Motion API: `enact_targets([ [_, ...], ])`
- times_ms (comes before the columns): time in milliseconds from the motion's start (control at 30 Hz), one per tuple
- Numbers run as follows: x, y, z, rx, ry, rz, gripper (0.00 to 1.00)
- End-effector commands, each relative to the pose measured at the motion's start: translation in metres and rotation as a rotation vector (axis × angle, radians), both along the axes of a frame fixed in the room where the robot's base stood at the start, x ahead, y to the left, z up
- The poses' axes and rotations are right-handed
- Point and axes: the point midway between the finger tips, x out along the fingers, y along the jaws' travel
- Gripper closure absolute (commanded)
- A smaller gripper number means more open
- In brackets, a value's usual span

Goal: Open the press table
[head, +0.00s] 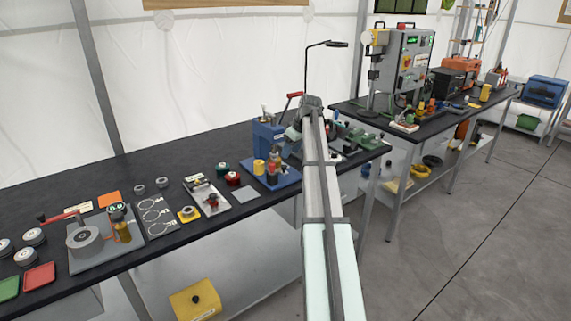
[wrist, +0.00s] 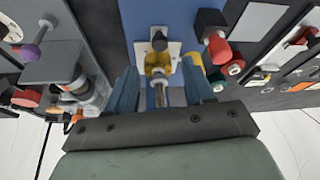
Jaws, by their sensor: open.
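A blue bench press (head: 268,137) with a red-tipped lever (head: 291,97) stands on a blue base plate (head: 272,179) at the middle of the dark bench. Small yellow and brass-coloured parts sit at its front. My gripper (head: 295,132) is just right of the press, partly hidden by my arm. In the wrist view my gripper (wrist: 161,90) is open, a finger on each side of a yellow clamp-like part (wrist: 158,63) with a dark knob and a metal rod. This part is on a white plate over the blue base. I cannot tell whether the fingers touch it.
A red cylinder (wrist: 219,48) lies close right of the fingers in the wrist view. Green equipment (head: 366,137) stands right of my arm. A round grey fixture (head: 84,239) and trays fill the bench's left end. A second table (head: 461,107) stands behind right.

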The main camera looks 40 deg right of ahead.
Motion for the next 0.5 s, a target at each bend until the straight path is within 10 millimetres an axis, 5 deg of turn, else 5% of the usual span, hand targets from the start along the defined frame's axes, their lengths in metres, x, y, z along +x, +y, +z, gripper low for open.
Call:
enact_targets([
  [500, 0.027, 0.006, -0.066, 0.001, 0.001, 0.000, 0.48],
])
